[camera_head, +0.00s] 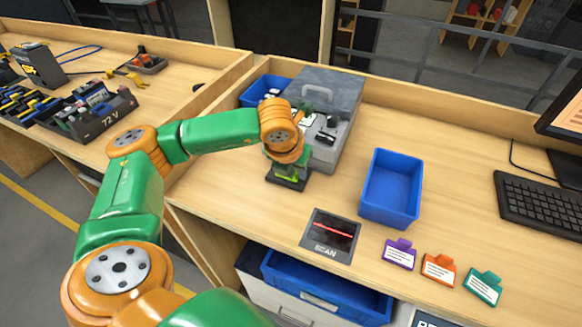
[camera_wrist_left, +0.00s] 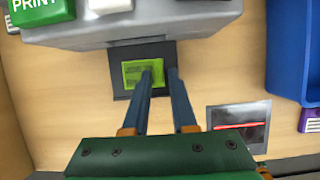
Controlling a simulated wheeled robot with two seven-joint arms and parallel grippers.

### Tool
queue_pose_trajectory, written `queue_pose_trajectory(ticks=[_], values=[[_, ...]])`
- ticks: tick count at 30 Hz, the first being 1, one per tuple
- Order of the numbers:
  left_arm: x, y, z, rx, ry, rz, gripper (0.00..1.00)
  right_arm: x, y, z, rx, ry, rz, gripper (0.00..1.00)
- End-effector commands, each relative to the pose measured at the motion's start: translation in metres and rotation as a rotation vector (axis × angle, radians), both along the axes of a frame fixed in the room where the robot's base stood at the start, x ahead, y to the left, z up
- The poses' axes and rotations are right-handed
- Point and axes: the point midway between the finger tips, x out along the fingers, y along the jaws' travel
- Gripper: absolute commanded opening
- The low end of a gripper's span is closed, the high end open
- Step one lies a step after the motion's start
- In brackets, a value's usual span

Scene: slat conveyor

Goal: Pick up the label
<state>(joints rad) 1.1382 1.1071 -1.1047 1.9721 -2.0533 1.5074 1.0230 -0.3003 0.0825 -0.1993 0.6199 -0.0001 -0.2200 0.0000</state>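A yellow-green label (camera_wrist_left: 143,73) with faint dark print lies on a dark pad (camera_wrist_left: 121,85) in front of the grey printer (camera_wrist_left: 130,25). In the head view the pad (camera_head: 286,184) is below my left wrist, with the label mostly hidden there. My left gripper (camera_wrist_left: 160,72) points at the pad, its two dark fingers apart with a gap between the tips. One fingertip overlaps the label's right part in the picture; the other is right of it. I cannot tell whether they touch. My right gripper is in neither view.
A scan pad (camera_head: 331,236) with a red line lies right of my gripper, with a blue bin (camera_head: 391,188) behind it. Purple (camera_head: 399,253), orange (camera_head: 438,269) and green (camera_head: 483,287) tags lie along the front edge. A keyboard (camera_head: 541,203) is at right.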

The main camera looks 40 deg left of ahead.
Motion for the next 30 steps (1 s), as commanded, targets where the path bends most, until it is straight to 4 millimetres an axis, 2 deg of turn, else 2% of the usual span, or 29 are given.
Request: queue_pose_trajectory(ticks=[1,2,3,13,17,20,21,27,30], values=[[0.000,0.000,0.000,0.000,0.000,0.000,0.09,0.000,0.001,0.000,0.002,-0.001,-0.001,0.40],[0.000,0.000,0.000,0.000,0.000,0.000,0.01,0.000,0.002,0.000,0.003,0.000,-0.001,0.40],[0.000,0.000,0.000,0.000,0.000,0.000,0.00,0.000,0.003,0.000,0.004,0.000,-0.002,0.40],[0.000,0.000,0.001,0.000,0.000,0.000,0.00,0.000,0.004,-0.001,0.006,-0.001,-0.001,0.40],[0.001,0.000,0.007,-0.001,-0.002,0.001,0.00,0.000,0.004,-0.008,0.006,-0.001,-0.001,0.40],[0.002,-0.001,0.023,-0.002,-0.008,-0.002,0.00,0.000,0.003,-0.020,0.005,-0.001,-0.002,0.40],[-0.001,-0.006,0.034,-0.003,-0.007,-0.005,0.00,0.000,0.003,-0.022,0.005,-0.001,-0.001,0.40],[-0.025,-0.046,0.091,-0.002,-0.011,-0.011,0.00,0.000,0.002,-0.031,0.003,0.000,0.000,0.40],[-0.042,-0.072,0.109,0.005,-0.009,-0.011,0.00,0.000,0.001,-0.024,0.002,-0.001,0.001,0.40]])
